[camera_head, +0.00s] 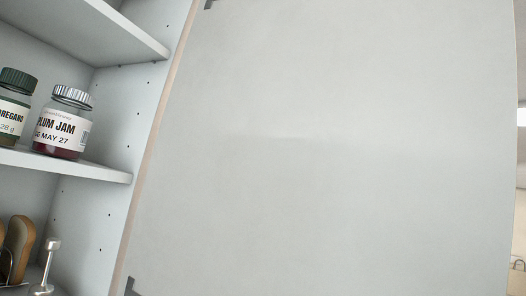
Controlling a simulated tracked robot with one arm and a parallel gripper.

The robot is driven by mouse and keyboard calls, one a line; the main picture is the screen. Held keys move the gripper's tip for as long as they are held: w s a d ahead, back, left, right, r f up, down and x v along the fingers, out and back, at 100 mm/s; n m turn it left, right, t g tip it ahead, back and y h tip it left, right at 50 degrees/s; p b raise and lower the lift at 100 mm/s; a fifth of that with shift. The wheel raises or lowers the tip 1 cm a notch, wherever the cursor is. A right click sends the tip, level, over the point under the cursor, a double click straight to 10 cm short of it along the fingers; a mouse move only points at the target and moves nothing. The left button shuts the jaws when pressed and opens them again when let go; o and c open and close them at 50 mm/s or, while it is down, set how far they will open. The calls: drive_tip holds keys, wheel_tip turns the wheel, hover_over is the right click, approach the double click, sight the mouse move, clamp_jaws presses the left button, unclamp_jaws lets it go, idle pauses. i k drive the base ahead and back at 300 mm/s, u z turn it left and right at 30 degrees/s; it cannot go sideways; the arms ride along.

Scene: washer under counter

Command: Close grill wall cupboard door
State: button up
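The cupboard door (330,150) is a large pale grey panel that fills the middle and right of the view. It stands open, with dark hinge parts at its left edge, at the top and bottom. The open cupboard (112,130) shows at the left, with its side wall and shelves in view. The door's right edge shows near the right side of the picture. No handle is visible on the face I see. My gripper is not in view.
A plum jam jar (64,122) and an oregano jar (14,105) stand on the middle shelf (75,163). Wooden-looking items (18,245) and a metal object (47,265) sit lower left. A narrow strip of room shows past the door's right edge.

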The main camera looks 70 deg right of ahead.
sight(301, 147)
drive_tip(key=u, duration=1.45)
drive_tip(key=k, duration=2.75)
drive_tip(key=z, duration=1.2)
drive_tip(key=i, duration=1)
drive_tip(key=u, duration=0.05)
